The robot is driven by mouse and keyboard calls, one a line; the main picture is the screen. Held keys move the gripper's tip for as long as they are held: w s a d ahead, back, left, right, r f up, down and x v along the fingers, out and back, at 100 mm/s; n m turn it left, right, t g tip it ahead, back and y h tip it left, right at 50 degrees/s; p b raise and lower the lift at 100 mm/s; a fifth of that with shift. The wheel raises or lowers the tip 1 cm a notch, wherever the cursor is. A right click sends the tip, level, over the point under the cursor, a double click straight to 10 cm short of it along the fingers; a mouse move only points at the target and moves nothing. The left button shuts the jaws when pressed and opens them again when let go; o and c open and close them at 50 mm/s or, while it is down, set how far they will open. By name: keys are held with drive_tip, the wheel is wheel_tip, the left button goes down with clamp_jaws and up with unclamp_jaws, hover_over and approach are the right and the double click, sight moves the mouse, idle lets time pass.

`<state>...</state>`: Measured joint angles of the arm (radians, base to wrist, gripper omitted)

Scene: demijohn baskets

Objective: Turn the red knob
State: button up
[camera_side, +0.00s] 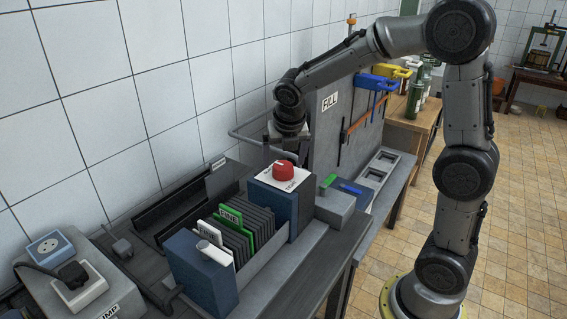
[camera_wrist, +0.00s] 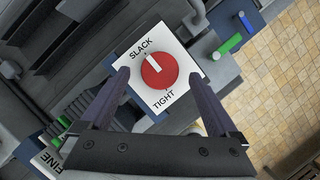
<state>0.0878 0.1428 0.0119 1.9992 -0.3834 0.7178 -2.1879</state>
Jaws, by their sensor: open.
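The red knob (camera_side: 283,170) sits on a white plate (camera_side: 268,179) on top of a blue block at the end of a filter-like stack. In the wrist view the round red knob (camera_wrist: 159,70) has a white pointer line aimed toward the word SLACK; TIGHT is printed on the opposite side of the plate (camera_wrist: 182,50). My gripper (camera_wrist: 160,82) is open, its two fingers on either side of the knob in the picture. In the side view my gripper (camera_side: 287,140) is above the knob, apart from it. Its fingertips are hard to make out there.
A grey panel marked FILL (camera_side: 330,103) rises behind. A grey box (camera_side: 335,207) and green and blue pieces lie to the right. A grey rail (camera_side: 250,134) runs near the wall.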

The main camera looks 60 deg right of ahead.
drive_tip(key=shift+x, duration=1.15)
drive_tip(key=c, duration=1.4)
